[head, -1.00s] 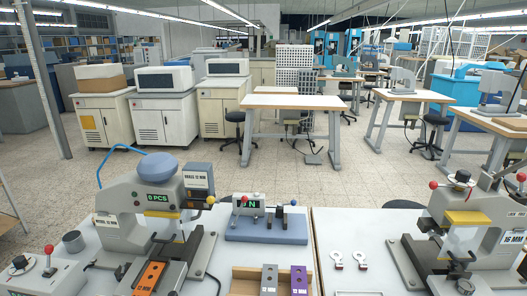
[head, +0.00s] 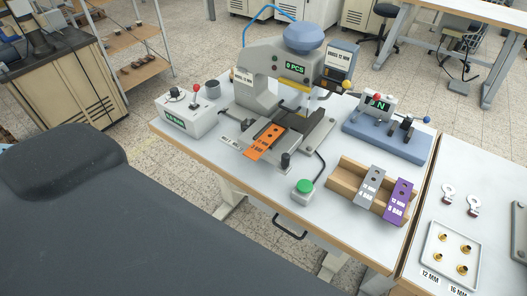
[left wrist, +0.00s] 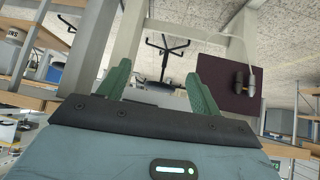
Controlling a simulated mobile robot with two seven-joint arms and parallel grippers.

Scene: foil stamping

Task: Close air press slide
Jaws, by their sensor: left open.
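The air press (head: 262,88) stands at the back middle of the white table in the head view, with a blue round top and a green counter display. Its slide with an orange plate (head: 265,141) sticks out at the front, toward the table's near edge. In the left wrist view my left gripper (left wrist: 160,85) has its two green fingers wide apart with nothing between them. It points at a table frame and a stool base, and the press is not clear there. Neither gripper shows in the head view.
A control box (head: 187,112) with a red-knobbed lever stands left of the press. A green button (head: 305,187) sits in front. A wooden holder (head: 346,181) carries grey and purple blocks. A blue gauge fixture (head: 388,135) is behind it. A tray (head: 452,250) lies at right.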

